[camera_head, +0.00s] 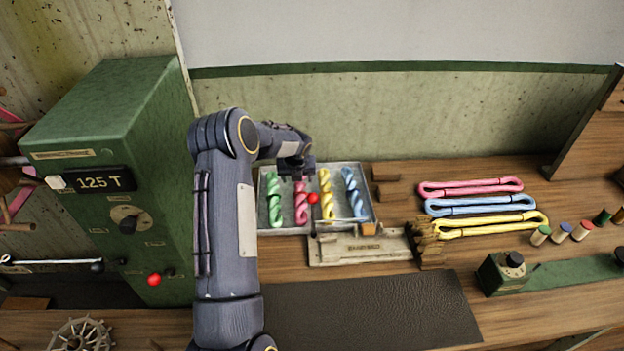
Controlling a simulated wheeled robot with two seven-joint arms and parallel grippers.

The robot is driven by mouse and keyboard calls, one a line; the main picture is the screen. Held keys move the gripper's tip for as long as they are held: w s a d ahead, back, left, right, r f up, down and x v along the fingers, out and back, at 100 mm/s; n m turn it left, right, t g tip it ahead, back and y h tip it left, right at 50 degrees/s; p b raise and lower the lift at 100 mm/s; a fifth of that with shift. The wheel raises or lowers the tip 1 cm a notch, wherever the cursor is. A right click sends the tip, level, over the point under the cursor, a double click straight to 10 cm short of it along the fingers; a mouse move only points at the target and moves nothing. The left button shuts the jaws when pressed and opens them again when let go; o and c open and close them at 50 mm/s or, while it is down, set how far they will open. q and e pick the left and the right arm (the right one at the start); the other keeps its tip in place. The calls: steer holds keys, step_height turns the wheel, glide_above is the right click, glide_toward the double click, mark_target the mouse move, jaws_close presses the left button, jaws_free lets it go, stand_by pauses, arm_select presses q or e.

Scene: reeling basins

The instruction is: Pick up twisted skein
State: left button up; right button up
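A shallow grey tray (368,205) on the wooden bench holds twisted skeins side by side: green (274,200), pink (301,203), yellow (327,195) and blue (354,192). My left arm comes up from the bottom of the picture and bends right over the tray's back left. Its dark gripper (297,172) is at the far end of the pink skein and hides part of it. Its fingers are too small and dark to show whether they are open or whether they touch the skein. My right gripper is not in view.
A pale bench device (350,250) stands before the tray, with a red knob (312,198) in front of the skeins. Untwisted pink, blue and yellow hanks (485,228) lie right. A green machine (110,170) stands left. A dark mat (370,310) lies clear in front.

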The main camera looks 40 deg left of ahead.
mark_target(300, 185)
arm_select(q)
steer(key=shift+w+a+f, duration=0.1)
steer(key=shift+w+f, duration=0.15)
steer(key=shift+f, duration=0.05)
steer(key=b+x, duration=0.1)
steer(key=x, duration=0.1)
steer(key=b+x, duration=0.1)
steer(key=x, duration=0.1)
steer(key=d+x, duration=0.1)
steer(key=x, duration=0.1)
steer(key=shift+w+a+f+b, duration=0.2)
steer(key=shift+f+b, duration=0.1)
steer(key=shift+b, duration=0.1)
steer(key=shift+w+a+f, duration=0.1)
steer(key=shift+f, duration=0.15)
steer(key=shift+r, duration=0.1)
steer(key=c, duration=1.1)
steer(key=shift+r, duration=0.1)
